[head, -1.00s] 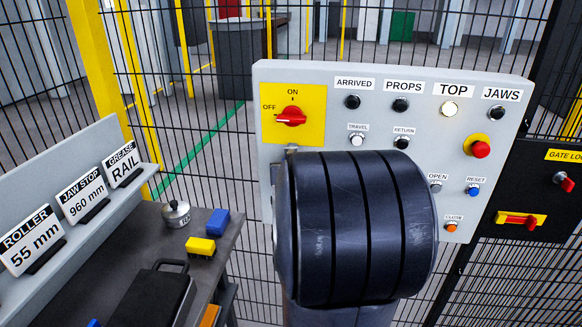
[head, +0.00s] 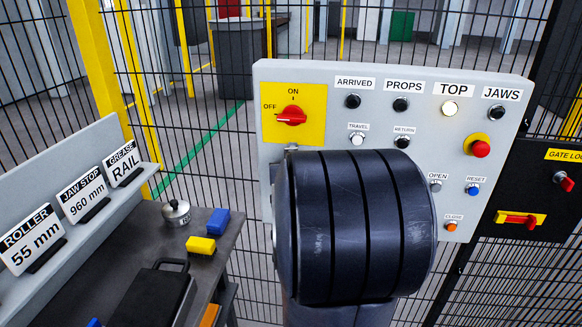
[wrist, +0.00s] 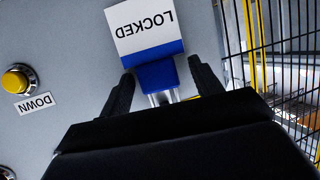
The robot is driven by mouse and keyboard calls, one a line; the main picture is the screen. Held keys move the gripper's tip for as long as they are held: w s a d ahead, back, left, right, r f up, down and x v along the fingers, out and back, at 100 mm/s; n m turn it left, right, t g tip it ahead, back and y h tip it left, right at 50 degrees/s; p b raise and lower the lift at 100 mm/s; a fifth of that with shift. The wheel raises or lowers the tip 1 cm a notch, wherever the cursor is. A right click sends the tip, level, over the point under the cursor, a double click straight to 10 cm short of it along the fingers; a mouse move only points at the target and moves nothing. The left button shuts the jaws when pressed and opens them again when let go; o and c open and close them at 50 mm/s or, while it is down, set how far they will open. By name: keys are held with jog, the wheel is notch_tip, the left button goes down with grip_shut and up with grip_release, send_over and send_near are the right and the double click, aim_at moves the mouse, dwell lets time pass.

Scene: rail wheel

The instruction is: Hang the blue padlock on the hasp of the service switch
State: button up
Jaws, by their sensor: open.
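The blue padlock (wrist: 158,76) is in the wrist view, with a silver shackle toward my gripper and a white and blue LOCKED tag (wrist: 147,28) beyond it. My gripper (wrist: 163,80) is open, with one dark finger on each side of the padlock; I cannot tell whether either touches it. In the head view the service switch (head: 291,116) is a red knob on a yellow plate marked ON and OFF, its handle lying sideways toward OFF. I cannot clearly make out the hasp. My dark arm link hides the gripper and padlock in the head view.
The grey panel (head: 455,135) carries several lamps and buttons. The wrist view shows a yellow button (wrist: 19,80) labelled DOWN. A bench at left holds a blue block (head: 218,221), a yellow block (head: 201,245) and a round metal weight (head: 176,212). Black mesh fencing stands behind.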

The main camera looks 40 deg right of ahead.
jog(key=shift+s, duration=0.1)
jog(key=p+v, duration=0.3)
jog(key=v, duration=0.7)
jog(key=shift+s+a, duration=0.2)
jog(key=shift+a, duration=0.05)
jog(key=shift+w+r, duration=0.1)
jog(key=b+x, duration=0.3)
jog(key=x, duration=0.6)
jog(key=shift+w+d+r, duration=0.15)
jog(key=shift+w+r, duration=0.05)
jog(key=shift+r, duration=0.1)
jog(key=shift+d+f, duration=0.1)
dwell(0.3)
